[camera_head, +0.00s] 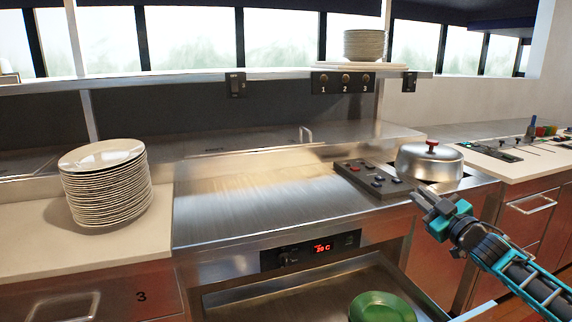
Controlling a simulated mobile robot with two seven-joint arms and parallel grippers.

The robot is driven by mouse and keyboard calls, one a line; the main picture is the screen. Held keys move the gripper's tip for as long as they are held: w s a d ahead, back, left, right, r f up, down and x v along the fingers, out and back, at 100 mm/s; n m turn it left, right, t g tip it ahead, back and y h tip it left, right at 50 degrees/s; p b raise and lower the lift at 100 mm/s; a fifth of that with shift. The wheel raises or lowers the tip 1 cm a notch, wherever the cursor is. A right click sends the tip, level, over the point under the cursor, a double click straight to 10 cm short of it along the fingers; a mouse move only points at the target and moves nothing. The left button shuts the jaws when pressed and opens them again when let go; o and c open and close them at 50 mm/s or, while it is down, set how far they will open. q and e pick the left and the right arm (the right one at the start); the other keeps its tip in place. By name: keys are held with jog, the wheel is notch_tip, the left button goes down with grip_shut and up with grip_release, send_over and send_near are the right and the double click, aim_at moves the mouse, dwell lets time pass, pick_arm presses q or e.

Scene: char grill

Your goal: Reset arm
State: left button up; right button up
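My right gripper (426,200) is in view at the right, its dark fingers pointing up and left and its teal arm coming in from the lower right. It is over the right front side of the grill counter, in front of the silver pot lid (430,165) with a red knob. I see nothing clearly held in it. The fingers are too small to tell whether they are open or shut. My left gripper is not in view.
The flat steel grill top (265,200) is clear. A stack of plates (105,185) stands on the left counter. A control panel (372,180) sits beside the lid. Below, an open drawer (270,298) holds a green round dish (381,307). A shelf (200,79) runs above.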

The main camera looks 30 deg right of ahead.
jog(key=s+a+f+n+g+y, duration=0.1)
jog(key=s+a+f+n+g, duration=0.15)
jog(key=a+f, duration=0.45)
jog(key=s+a+f+n+g+y, duration=0.1)
jog(key=s+a+f+g+y, duration=0.15)
jog(key=a+f, duration=0.45)
jog(key=s+a+f+n+g, duration=0.3)
jog(key=s+a+f+g, duration=0.2)
jog(key=s+a+f, duration=0.75)
jog(key=s+a+f+m+t, duration=0.1)
jog(key=a+f+m, duration=0.2)
jog(key=a+m, duration=0.6)
jog(key=a+y, duration=0.1)
jog(key=a, duration=0.4)
jog(key=shift+s+a+f, duration=0.2)
jog(key=shift+a+f, duration=0.1)
jog(key=shift+f, duration=0.05)
jog(key=shift+d, duration=0.1)
